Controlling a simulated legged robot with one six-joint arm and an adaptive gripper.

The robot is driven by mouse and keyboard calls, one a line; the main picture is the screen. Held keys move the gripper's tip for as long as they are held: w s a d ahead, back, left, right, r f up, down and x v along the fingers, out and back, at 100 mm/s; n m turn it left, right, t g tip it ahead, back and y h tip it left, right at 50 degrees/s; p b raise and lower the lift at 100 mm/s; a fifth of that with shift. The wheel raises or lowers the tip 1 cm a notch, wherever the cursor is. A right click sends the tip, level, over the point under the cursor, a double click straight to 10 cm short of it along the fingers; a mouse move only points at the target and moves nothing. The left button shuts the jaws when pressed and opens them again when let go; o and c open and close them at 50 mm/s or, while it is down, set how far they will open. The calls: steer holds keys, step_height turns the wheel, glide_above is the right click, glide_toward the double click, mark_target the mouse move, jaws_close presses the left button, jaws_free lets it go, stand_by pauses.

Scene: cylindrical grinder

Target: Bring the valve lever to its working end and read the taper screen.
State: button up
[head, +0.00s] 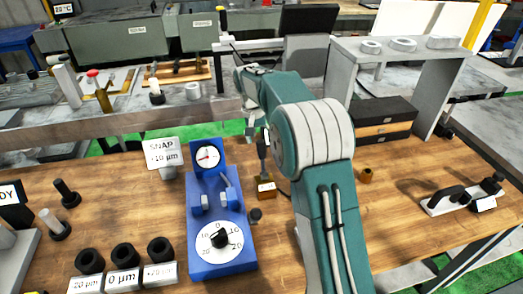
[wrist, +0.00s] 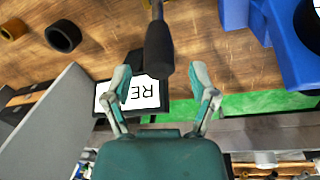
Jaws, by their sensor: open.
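The valve lever, a black grip (wrist: 159,50) on a thin metal rod, reaches down between my gripper's fingers in the wrist view. In the head view its dark shaft (head: 262,148) rises from a small brass-coloured base (head: 266,188) with a tag, right of the blue gauge stand. My gripper (wrist: 164,82) is open; its teal fingertips are spread on both sides of the grip's end, with gaps. In the head view my gripper (head: 252,120) is partly hidden by my arm. A black-framed screen (wrist: 150,96) behind the lever shows upside-down letters like "RE"; the rest is covered. I cannot tell whether it is the taper screen.
The blue gauge stand (head: 222,178) with dials stands close left of the lever. A grey shelf (head: 436,90) and stacked blocks (head: 385,122) are at the right. Another screen (head: 10,194) shows "DY" at the left edge. Black rings (head: 122,257) stand in front.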

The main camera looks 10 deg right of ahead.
mark_target(262, 150)
steer(key=f, duration=0.5)
steer(key=shift+s+d, duration=0.1)
steer(key=shift+d, duration=0.25)
steer(key=shift+c, duration=0.3)
jaws_close()
